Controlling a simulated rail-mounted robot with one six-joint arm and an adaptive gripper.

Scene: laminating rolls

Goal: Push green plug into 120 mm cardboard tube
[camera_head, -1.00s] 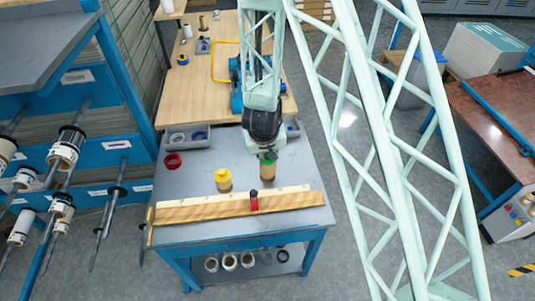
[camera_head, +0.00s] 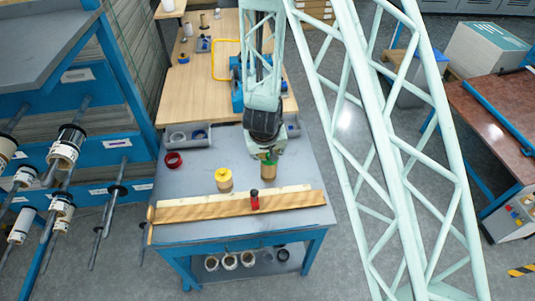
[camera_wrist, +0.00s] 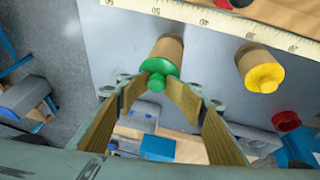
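The 120 mm cardboard tube (camera_wrist: 171,47) stands upright on the grey table, brown with a green plug (camera_wrist: 158,67) at its top end. The plug has a round flange and a knob; how deep it sits in the tube cannot be seen. In the wrist view, my gripper (camera_wrist: 158,86) has its two tan fingers on either side of the plug, apparently spread wider than the knob. In the head view, my gripper (camera_head: 267,158) is right above the tube (camera_head: 268,173) and partly hides the plug.
A tube with a yellow plug (camera_head: 223,177) stands to the left. The table's right side is clear.

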